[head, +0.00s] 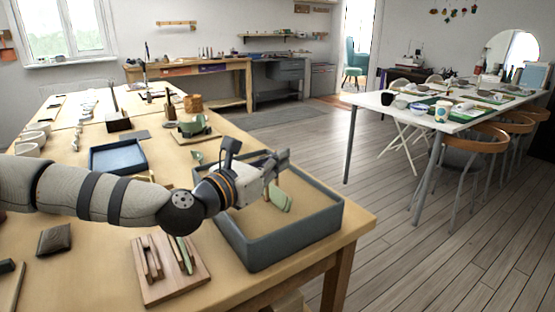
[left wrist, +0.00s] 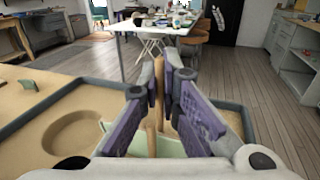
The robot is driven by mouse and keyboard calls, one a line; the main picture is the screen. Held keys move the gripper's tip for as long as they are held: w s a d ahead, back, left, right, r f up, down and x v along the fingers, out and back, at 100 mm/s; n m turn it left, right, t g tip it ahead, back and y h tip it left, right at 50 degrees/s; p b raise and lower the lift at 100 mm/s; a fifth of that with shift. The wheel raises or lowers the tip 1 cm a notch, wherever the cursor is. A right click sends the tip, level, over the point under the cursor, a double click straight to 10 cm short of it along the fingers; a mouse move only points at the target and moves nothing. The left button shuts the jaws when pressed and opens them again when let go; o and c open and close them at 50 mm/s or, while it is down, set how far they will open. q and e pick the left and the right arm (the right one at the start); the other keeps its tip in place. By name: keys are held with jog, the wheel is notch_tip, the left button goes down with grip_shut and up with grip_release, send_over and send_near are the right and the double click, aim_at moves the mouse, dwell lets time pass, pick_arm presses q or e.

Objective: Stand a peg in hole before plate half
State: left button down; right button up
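My left gripper (head: 268,172) is over the sand tray (head: 245,252), a blue-grey frame filled with sand. In the left wrist view the gripper (left wrist: 160,78) has a slim wooden peg (left wrist: 158,88) between its purple-padded fingers, and the peg fills the gap near the tips. A pale green plate half (head: 279,199) stands tilted in the sand just beside the gripper. Its pale green surface also shows behind and below the fingers in the left wrist view (left wrist: 172,147). The peg's lower end and any hole under it are hidden. My right gripper is not in view.
A wooden rack (head: 172,287) with pegs and green pieces lies before the tray.

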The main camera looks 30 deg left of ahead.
pick_arm(q)
jog(key=shift+f+b, duration=0.45)
jog(key=shift+f, duration=0.1)
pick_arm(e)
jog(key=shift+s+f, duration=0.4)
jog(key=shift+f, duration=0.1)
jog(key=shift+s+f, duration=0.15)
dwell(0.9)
pick_arm(q)
jog(key=shift+f, duration=0.2)
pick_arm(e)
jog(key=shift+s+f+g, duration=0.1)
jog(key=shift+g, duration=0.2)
pick_arm(q)
jog(key=shift+f+b, duration=0.1)
jog(key=shift+b, duration=0.25)
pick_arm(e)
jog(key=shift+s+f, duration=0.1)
pick_arm(q)
jog(key=shift+f, duration=0.2)
jog(key=c, duration=1.7)
grip_release()
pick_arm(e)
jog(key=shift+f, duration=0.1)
pick_arm(q)
jog(key=shift+o, duration=0.2)
jog(key=o, duration=0.4)
jog(key=shift+r, duration=0.1)
